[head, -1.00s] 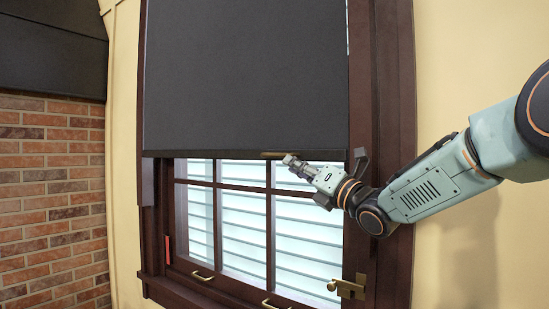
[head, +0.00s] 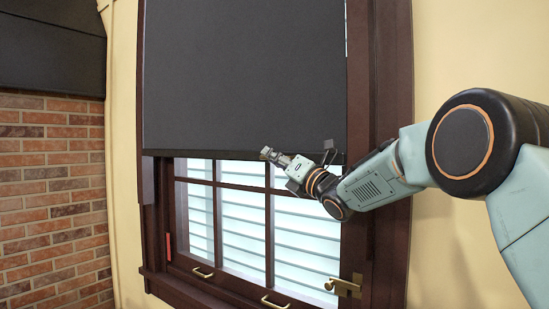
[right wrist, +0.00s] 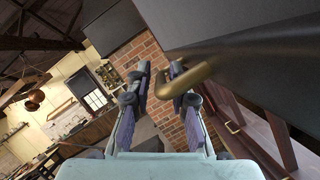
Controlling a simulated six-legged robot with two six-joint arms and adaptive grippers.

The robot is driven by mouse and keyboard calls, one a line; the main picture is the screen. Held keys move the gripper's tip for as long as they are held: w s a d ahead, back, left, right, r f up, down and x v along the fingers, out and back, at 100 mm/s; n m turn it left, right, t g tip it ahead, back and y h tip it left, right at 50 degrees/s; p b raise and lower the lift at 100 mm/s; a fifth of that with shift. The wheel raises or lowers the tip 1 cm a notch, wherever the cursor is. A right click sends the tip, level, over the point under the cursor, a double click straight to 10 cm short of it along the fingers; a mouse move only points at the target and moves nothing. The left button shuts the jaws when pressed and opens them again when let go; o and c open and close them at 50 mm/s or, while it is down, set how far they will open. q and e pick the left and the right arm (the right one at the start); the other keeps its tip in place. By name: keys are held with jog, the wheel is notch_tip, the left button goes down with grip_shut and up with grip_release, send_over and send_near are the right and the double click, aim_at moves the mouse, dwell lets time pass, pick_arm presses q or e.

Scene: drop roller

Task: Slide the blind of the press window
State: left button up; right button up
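My right gripper (head: 268,153) is at the blind's lower edge. In the right wrist view its fingers (right wrist: 160,70) stand apart, and the handle's bent end reaches between them, crossing in front of the right finger. I cannot tell whether they touch. My left gripper is not in view.
The dark wood window frame (head: 388,130) borders the blind. Brass pulls (head: 203,272) and a brass latch (head: 343,287) sit on the lower sash. A brick wall (head: 50,200) stands left, with a dark hood (head: 50,55) above.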

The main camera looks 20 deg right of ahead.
jog(key=shift+w+f, duration=0.2)
jog(key=shift+w, duration=0.1)
jog(key=shift+c, duration=0.8)
jog(key=shift+s+a, duration=0.1)
grip_shut()
jog(key=shift+r, duration=0.1)
